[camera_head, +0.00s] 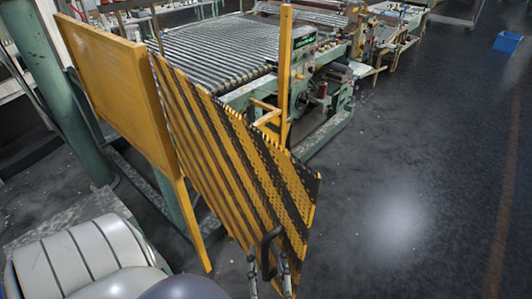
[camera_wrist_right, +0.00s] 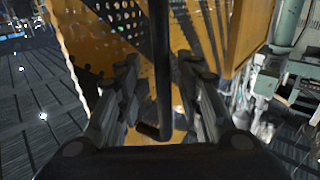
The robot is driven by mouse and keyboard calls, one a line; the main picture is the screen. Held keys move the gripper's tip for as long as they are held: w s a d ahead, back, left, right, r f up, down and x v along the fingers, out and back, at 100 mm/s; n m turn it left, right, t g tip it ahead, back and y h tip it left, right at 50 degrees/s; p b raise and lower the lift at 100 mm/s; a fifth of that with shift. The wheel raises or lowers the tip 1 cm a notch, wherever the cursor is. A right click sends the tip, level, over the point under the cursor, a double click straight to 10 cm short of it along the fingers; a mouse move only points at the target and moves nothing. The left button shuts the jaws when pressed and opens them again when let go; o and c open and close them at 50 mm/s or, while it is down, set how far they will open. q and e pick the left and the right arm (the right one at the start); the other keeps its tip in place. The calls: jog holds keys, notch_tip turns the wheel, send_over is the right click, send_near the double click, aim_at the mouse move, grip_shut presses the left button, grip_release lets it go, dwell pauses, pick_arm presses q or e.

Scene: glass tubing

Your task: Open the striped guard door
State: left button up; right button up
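The striped guard door (camera_head: 225,150) is a perforated yellow panel with black diagonal stripes. It stands at an angle beside a plain yellow panel (camera_head: 115,85), and its right edge appears apart from the upright yellow post (camera_head: 285,65). A black bar handle (camera_head: 268,245) is on its near face, low in the head view. My right gripper (camera_head: 270,283) is at the handle. In the right wrist view the handle (camera_wrist_right: 161,60) runs between the two fingers, with gaps visible on both sides, so the gripper looks open around it. My left gripper is not in view.
A green machine with a bed of metal rollers (camera_head: 220,45) stands behind the door. A green column (camera_head: 55,95) rises at the left.

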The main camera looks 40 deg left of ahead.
jog(key=shift+s+d, duration=0.15)
jog(key=shift+s, duration=0.1)
jog(key=v, duration=1.1)
jog(key=shift+d, duration=0.25)
jog(key=shift+s, duration=0.1)
